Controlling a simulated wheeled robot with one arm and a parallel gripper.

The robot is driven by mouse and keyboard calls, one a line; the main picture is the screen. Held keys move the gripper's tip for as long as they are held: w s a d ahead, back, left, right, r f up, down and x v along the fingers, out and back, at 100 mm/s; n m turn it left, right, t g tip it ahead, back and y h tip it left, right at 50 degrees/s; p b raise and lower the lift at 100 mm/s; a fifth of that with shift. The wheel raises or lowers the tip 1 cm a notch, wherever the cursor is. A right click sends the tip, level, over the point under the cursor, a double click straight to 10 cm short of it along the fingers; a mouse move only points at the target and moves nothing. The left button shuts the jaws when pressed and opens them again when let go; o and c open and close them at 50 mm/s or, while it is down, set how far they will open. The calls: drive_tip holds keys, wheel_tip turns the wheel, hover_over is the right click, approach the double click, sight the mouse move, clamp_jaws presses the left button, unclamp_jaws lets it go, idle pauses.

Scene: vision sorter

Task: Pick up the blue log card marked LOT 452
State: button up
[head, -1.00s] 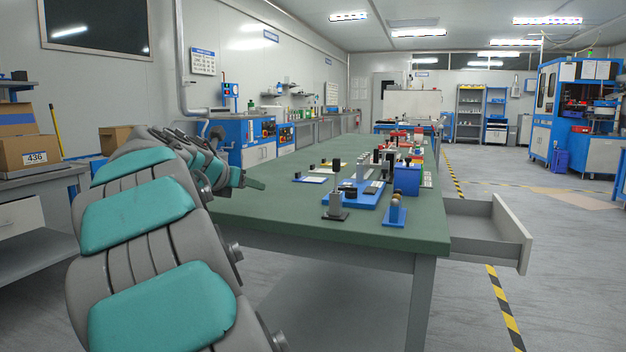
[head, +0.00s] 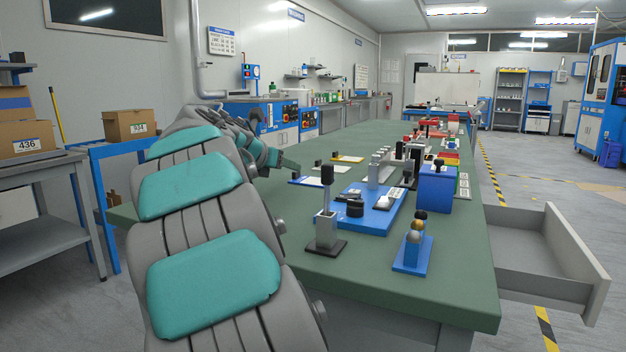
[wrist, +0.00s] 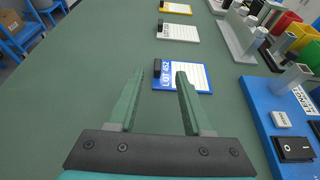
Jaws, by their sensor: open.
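The blue log card (wrist: 200,88) lies flat on the green table in the wrist view, with a white lined sheet and a black block at its left end. Its blue strip reads LOT 45 and a last digit I cannot make out. In the head view the card (head: 304,182) lies just past my fingertips. My gripper (wrist: 160,74) is open and empty, its teal fingers pointing towards the card. The right finger covers part of the card in the wrist view; the left finger shows left of it. My gripper also shows in the head view (head: 289,164).
A white card (wrist: 178,33) and a yellow card (wrist: 175,9) lie beyond the blue one. A blue base (wrist: 262,100) with blocks and a black switch stands at the right. The green table (wrist: 80,80) is clear on the left. An open drawer (head: 560,250) juts out at right.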

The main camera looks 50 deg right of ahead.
sight(295, 172)
drive_tip(key=shift+f+b+x, duration=0.2)
drive_tip(key=shift+b+x, duration=0.4)
drive_tip(key=shift+x, duration=2.55)
drive_tip(key=shift+w+a, duration=0.1)
drive_tip(key=shift+c, duration=0.3)
clamp_jaws()
